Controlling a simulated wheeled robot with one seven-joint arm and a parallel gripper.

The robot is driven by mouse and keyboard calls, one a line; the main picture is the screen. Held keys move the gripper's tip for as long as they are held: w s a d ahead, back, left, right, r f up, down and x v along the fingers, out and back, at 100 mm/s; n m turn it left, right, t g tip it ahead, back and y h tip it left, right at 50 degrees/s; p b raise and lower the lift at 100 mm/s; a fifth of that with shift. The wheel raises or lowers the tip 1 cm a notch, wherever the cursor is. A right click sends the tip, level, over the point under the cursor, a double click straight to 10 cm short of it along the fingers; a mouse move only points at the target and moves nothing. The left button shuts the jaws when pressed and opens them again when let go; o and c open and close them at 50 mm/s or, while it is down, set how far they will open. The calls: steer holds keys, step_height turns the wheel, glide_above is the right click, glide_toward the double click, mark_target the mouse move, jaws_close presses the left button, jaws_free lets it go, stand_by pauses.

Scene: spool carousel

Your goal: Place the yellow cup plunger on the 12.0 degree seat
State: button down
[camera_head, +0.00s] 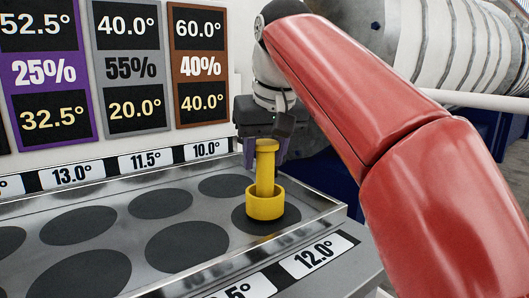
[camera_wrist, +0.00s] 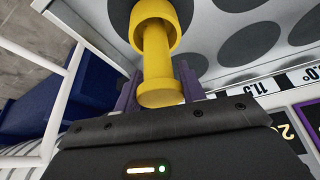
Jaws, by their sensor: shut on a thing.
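The yellow cup plunger (camera_head: 265,185) is upright, with its wide cup at the bottom and its stem rising to a flanged top. My gripper (camera_head: 266,148) is shut on its upper stem. The cup is over the dark round 12.0 degree seat (camera_head: 288,222), the front-row seat nearest the 12.0° label (camera_head: 316,257). I cannot tell whether the cup touches the seat or hovers slightly above it. In the wrist view, the plunger (camera_wrist: 157,60) is between the purple fingers of my gripper (camera_wrist: 158,84), and its cup overlaps a dark disc (camera_wrist: 121,14).
The metal tray (camera_head: 335,208) has several empty dark seats, including one behind the plunger (camera_head: 225,185). Its raised clear rim runs along the front and right. A sign board (camera_head: 180,135) stands behind, with back-row labels 13.0°, 11.5° and 10.0° (camera_head: 206,149) below it.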

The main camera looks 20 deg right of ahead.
steer(key=shift+f+b, duration=0.35)
steer(key=shift+f, duration=0.1)
steer(key=c, duration=0.8)
jaws_free()
steer(key=shift+o, duration=0.2)
